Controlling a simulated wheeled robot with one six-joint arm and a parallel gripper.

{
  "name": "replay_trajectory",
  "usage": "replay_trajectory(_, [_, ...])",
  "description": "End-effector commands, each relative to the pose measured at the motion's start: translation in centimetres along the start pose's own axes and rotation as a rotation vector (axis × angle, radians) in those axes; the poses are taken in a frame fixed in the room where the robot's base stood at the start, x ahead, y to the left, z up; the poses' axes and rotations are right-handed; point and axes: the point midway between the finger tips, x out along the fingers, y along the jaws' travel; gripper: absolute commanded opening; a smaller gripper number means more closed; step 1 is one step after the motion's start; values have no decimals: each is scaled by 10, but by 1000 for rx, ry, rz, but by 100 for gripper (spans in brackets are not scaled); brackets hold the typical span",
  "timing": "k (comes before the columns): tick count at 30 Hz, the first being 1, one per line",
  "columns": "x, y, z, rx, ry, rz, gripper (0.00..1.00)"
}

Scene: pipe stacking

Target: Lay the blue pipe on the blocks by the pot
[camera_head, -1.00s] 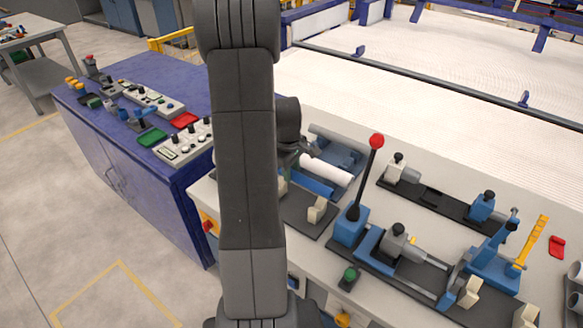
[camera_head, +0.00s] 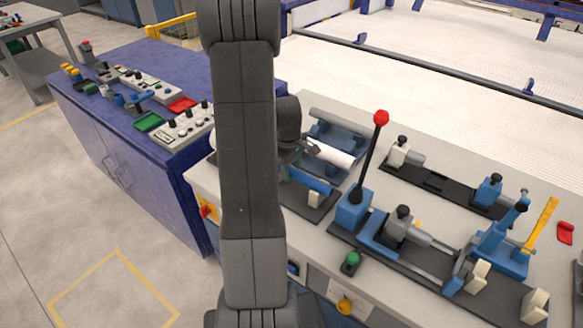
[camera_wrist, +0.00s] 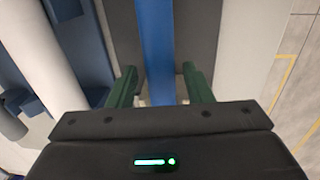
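The blue pipe (camera_head: 310,181) lies on a dark plate on the workbench, partly hidden by my arm in the head view. In the wrist view the blue pipe (camera_wrist: 155,45) runs upright through the picture between the two green fingers. My gripper (camera_wrist: 160,85) is open, with one finger on each side of the pipe and a gap on both sides. In the head view my gripper (camera_head: 308,150) is partly hidden by my arm. A cream block (camera_head: 314,199) stands on the dark plate in front of the pipe. I cannot pick out a pot.
A white pipe (camera_head: 331,153) lies beside the blue pipe, with a grey pipe (camera_head: 338,121) behind it. A lever with a red knob (camera_head: 381,118) rises close on the right. Clamp fixtures (camera_head: 404,228) fill the bench further right. A blue cabinet (camera_head: 125,155) stands on the left.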

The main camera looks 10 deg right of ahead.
Motion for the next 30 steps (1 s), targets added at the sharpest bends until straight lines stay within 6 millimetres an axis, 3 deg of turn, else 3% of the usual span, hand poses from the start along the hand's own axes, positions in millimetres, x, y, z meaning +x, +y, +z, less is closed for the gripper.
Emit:
replay_trajectory(10, [-1,0,0,0,0,0,54])
replay_trajectory(14, [-10,0,-1,0,2,2,54])
replay_trajectory(30, [-116,0,0,0,3,3,54])
